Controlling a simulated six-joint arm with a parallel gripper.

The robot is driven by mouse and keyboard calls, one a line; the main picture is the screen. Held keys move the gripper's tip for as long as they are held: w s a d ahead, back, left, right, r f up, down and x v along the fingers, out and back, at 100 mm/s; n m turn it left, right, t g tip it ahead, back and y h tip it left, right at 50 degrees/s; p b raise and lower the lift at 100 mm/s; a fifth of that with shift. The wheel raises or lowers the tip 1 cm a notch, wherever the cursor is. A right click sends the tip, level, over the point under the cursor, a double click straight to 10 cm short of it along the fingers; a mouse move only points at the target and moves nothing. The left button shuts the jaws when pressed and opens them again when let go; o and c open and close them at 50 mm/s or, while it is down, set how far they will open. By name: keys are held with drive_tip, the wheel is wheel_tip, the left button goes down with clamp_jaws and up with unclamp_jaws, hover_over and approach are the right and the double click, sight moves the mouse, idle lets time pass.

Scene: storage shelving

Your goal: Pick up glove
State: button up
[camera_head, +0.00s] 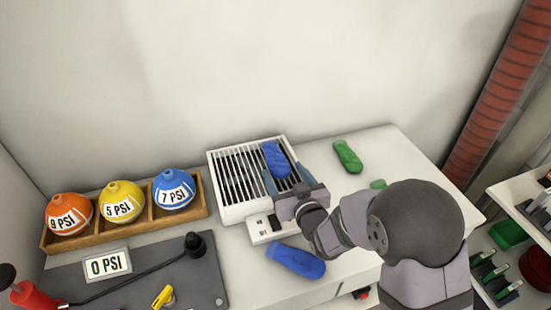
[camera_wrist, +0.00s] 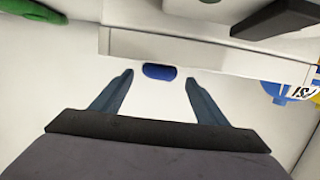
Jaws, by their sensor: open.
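A blue glove (camera_head: 276,160) lies on the slatted top of a white vented unit (camera_head: 221,211) in the head view. My gripper (camera_head: 283,178) is open over this unit, with its fingers pointing at the near end of that glove. In the wrist view the open fingers (camera_wrist: 159,80) have a rounded blue end (camera_wrist: 159,71) in the gap between their tips; I cannot tell whether they reach around it. A second blue glove (camera_head: 296,260) lies on the table in front of the unit. A green glove (camera_head: 347,156) lies to the right, and a green piece (camera_head: 378,184) is partly hidden by my arm.
A wooden rack (camera_head: 141,227) with orange, yellow and blue PSI balls stands at the left. A grey board (camera_head: 130,270) with a 0 PSI sign and a hose lies in front. Shelves (camera_head: 530,225) stand at the right. The table's back right is mostly clear.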

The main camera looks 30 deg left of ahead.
sight(276, 159)
drive_tip(key=shift+w+a, duration=0.2)
drive_tip(key=shift+w, duration=0.05)
drive_tip(key=shift+p+x, duration=0.6)
drive_tip(key=shift+x, duration=1.85)
drive_tip(key=shift+c, duration=0.3)
drive_tip(key=c, duration=1)
